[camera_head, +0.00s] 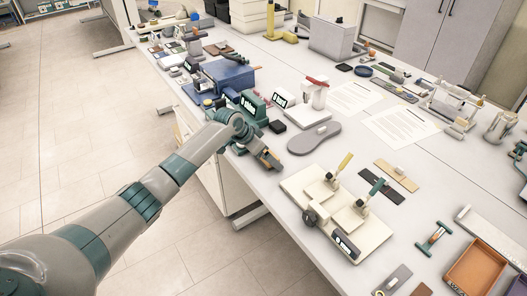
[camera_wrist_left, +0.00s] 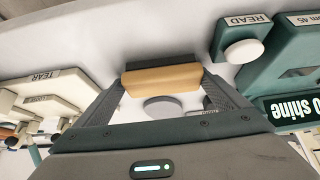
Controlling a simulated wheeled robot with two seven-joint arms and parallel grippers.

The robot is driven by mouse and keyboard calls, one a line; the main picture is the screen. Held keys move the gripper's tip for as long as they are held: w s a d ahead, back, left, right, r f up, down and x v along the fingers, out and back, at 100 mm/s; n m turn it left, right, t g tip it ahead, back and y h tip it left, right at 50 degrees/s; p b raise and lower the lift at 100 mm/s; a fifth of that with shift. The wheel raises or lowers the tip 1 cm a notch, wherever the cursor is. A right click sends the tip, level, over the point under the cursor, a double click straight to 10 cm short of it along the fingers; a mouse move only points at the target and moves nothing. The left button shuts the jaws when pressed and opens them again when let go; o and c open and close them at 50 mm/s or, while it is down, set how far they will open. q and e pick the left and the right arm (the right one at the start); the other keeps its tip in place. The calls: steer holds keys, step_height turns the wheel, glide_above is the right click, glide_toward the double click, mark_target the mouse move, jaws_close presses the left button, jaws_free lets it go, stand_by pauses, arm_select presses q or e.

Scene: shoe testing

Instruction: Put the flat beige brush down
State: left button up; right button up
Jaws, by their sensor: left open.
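The flat beige brush (camera_wrist_left: 160,77) lies between the tips of my left gripper (camera_wrist_left: 163,84) in the left wrist view, with a dark strip along its far side. My left gripper is open, one finger at each end of the brush; any gap there is too small to judge. My right gripper is in neither view.
A grey shoe sole (camera_head: 313,138) lies just right of the gripper. A cream fixture with levers (camera_head: 318,208) stands to the front right. A green device (camera_head: 252,107) and a blue box (camera_head: 228,76) stand behind. A small bare strip of table lies around the brush.

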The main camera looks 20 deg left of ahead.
arm_select(q)
steer(key=shift+a+r, duration=0.1)
steer(key=shift+a, duration=0.15)
steer(key=shift+a+r, duration=0.15)
steer(key=shift+a, duration=0.05)
steer(key=b+v, duration=0.2)
steer(key=v, duration=0.9)
steer(key=shift+r+b, duration=0.4)
steer(key=shift+f, duration=0.1)
